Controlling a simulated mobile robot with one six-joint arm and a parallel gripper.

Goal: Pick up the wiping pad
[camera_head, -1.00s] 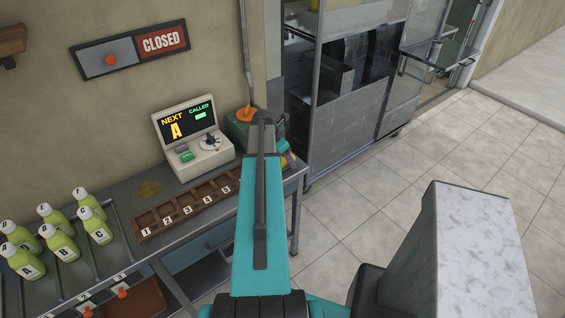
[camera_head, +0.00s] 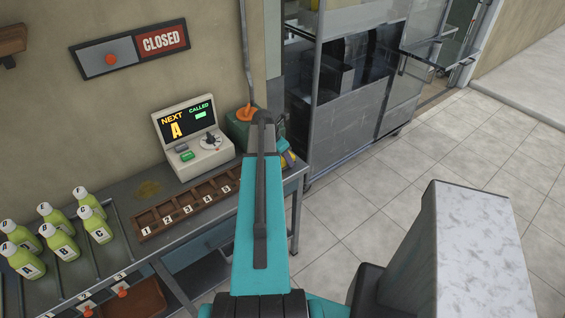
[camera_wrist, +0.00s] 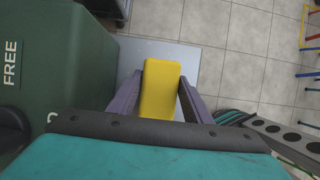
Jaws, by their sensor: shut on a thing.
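The yellow wiping pad (camera_wrist: 160,88) is between the two purple fingers of my gripper (camera_wrist: 159,97) in the wrist view, and the fingers are shut on it. The grey table top (camera_wrist: 192,60) shows beyond and beneath the pad; I cannot tell whether the pad touches it. In the head view my teal arm hides most of the gripper.
A green box (camera_wrist: 55,70) marked FREE stands close left of my gripper. A display console (camera_head: 195,140), a numbered wooden rack (camera_head: 187,208) and several green bottles (camera_head: 62,245) stand on the table. A metal-framed cabinet (camera_head: 350,110) is behind; tiled floor lies right.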

